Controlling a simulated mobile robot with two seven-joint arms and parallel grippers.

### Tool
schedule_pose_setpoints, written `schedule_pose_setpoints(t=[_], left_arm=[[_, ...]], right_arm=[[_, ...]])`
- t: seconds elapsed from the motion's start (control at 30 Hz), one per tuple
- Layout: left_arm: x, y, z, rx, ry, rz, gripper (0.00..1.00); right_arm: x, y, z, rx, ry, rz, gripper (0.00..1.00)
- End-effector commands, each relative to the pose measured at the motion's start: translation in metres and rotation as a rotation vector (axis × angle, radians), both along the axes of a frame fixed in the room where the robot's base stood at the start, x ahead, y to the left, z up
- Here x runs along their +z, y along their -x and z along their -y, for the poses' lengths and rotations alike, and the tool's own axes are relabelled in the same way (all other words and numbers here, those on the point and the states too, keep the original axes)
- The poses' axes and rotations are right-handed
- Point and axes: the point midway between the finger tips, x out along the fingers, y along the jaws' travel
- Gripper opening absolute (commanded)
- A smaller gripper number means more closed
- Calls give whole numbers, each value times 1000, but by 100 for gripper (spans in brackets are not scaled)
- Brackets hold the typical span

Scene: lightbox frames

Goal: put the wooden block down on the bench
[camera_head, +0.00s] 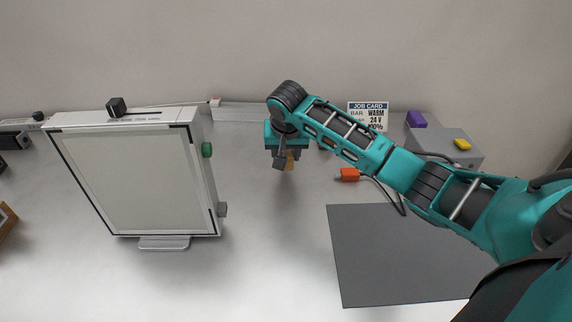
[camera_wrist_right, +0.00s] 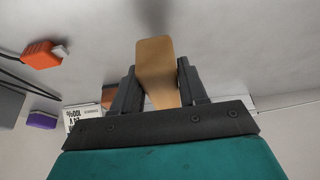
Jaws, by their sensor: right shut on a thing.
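The wooden block (camera_wrist_right: 154,62) is tan and held between the two dark fingers of my right gripper (camera_wrist_right: 160,88) in the right wrist view. In the head view the right gripper (camera_head: 284,160) is over the bench (camera_head: 270,230), right of the lightbox, with a small part of the block (camera_head: 290,155) showing behind the fingers. The bench is light grey, and a soft dark shadow shows on it in the wrist view beyond the block. The exact gap between block and bench is hard to tell. My left gripper is not in view.
A lightbox panel (camera_head: 135,185) stands at left. A dark grey mat (camera_head: 400,255) lies at right. An orange connector (camera_head: 349,174) with cables, a job card (camera_head: 368,114) and a grey box (camera_head: 455,147) are at back right. The bench between lightbox and mat is clear.

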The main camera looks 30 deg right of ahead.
Motion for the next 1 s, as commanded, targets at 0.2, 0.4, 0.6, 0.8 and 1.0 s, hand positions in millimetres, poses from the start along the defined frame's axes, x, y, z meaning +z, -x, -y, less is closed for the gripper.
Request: schedule_pose_setpoints(t=[0.2, 0.4, 0.6, 0.8, 1.0], left_arm=[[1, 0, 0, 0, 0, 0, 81], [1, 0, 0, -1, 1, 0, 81], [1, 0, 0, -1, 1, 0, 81], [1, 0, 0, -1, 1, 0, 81], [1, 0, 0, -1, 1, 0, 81]], right_arm=[[-33, 1, 0, -1, -1, -4, 18], [-41, 0, -1, 0, -1, -1, 18], [-41, 1, 0, 0, -1, -1, 18], [-43, 1, 0, 1, 0, -2, 55], [-43, 1, 0, 1, 0, -2, 68]])
